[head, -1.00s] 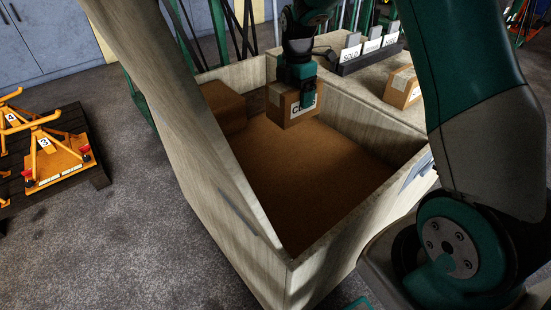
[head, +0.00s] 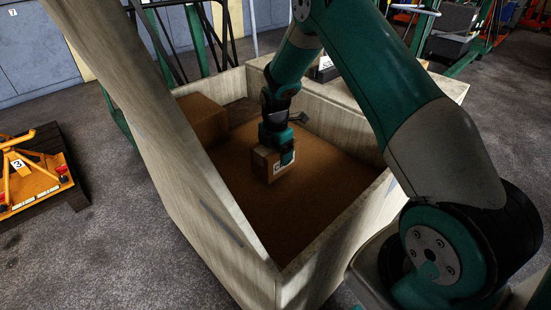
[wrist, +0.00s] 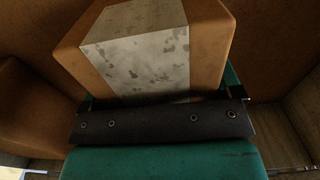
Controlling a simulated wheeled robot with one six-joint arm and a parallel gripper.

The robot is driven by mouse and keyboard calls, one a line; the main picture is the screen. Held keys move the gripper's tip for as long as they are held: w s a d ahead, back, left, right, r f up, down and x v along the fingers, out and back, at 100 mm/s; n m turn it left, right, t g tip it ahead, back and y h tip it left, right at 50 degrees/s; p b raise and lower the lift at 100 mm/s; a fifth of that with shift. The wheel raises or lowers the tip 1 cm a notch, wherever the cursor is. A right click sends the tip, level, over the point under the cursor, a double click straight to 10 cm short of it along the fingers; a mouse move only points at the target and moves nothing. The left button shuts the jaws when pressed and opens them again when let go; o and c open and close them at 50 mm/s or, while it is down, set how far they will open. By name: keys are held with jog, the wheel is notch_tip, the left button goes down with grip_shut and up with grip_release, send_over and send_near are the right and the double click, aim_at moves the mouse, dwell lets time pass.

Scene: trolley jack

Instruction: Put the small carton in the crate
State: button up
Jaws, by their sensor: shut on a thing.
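The small carton (head: 268,164) is a brown box with a white label, inside the crate in the head view. My gripper (head: 281,150) is shut on it from above. In the wrist view the carton (wrist: 208,45) fills the upper middle, with a worn white band, held at the dark finger bar of my gripper (wrist: 160,112). The crate (head: 345,222) is a deep pale wooden box with a brown floor. I cannot tell whether the carton touches that floor.
A larger brown box (head: 203,118) sits in the crate's far left corner; it also shows at the left of the wrist view (wrist: 35,115). The crate floor near the front is clear. Orange jacks (head: 25,175) stand on a dark pallet at the left.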

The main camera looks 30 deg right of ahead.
jog(key=shift+f, duration=1.2)
jog(key=shift+f, duration=0.2)
jog(key=o, duration=1)
jog(key=shift+r, duration=0.15)
notch_tip(320, 180, up, 12)
jog(key=shift+r+p, duration=0.1)
jog(key=shift+p, duration=0.7)
